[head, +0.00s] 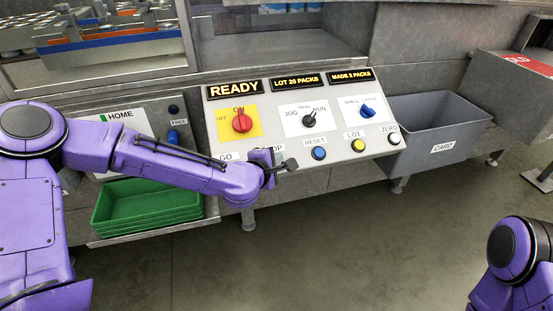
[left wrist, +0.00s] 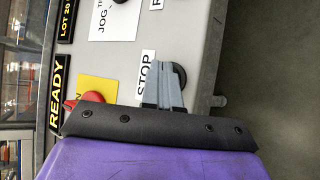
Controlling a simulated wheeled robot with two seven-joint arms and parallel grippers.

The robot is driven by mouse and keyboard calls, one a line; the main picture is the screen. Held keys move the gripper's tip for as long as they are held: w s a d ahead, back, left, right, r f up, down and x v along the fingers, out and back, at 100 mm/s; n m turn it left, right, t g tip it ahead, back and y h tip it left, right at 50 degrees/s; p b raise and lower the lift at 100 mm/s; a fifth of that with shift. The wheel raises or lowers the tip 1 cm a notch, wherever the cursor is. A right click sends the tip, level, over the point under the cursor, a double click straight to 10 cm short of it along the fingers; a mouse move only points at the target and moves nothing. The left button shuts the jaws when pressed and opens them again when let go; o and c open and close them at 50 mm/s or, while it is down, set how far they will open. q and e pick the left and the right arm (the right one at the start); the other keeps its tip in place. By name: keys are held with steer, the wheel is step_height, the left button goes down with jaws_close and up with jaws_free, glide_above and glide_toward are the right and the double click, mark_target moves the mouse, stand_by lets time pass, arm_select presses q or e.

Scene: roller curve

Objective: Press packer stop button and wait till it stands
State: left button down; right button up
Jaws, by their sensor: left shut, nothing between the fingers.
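The sloped grey control panel (head: 290,130) stands in the middle of the head view. Its left display (head: 234,89) reads READY. The STOP label (left wrist: 146,78) shows whole in the left wrist view, and a dark round button (left wrist: 181,74) sits beside it, partly hidden by my fingers. My left gripper (head: 289,164) is shut and empty at the panel's lower edge, covering the STOP button and part of its label in the head view. The fingertips (left wrist: 168,72) overlap the button's edge; I cannot tell whether they touch it. My right gripper is out of view.
A red rotary switch (head: 241,121) on yellow, a black JOG/RUN selector (head: 309,120) and a blue selector (head: 367,111) are above the button row. RESET (head: 319,153), LOT (head: 358,145) and ZERO (head: 394,139) buttons lie right. Green trays (head: 150,215) and a grey CARD bin (head: 440,135) flank the panel.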

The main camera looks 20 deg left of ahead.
arm_select(q)
steer(key=shift+s+d+r, duration=0.15)
steer(key=shift+s+r, duration=0.05)
steer(key=shift+r, duration=0.25)
steer(key=r+p, duration=0.1)
steer(key=s+d+r+p, duration=0.1)
steer(key=r, duration=0.1)
steer(key=s+r+p, duration=0.1)
steer(key=p, duration=0.1)
steer(key=shift+d+r, duration=0.2)
stand_by(0.7)
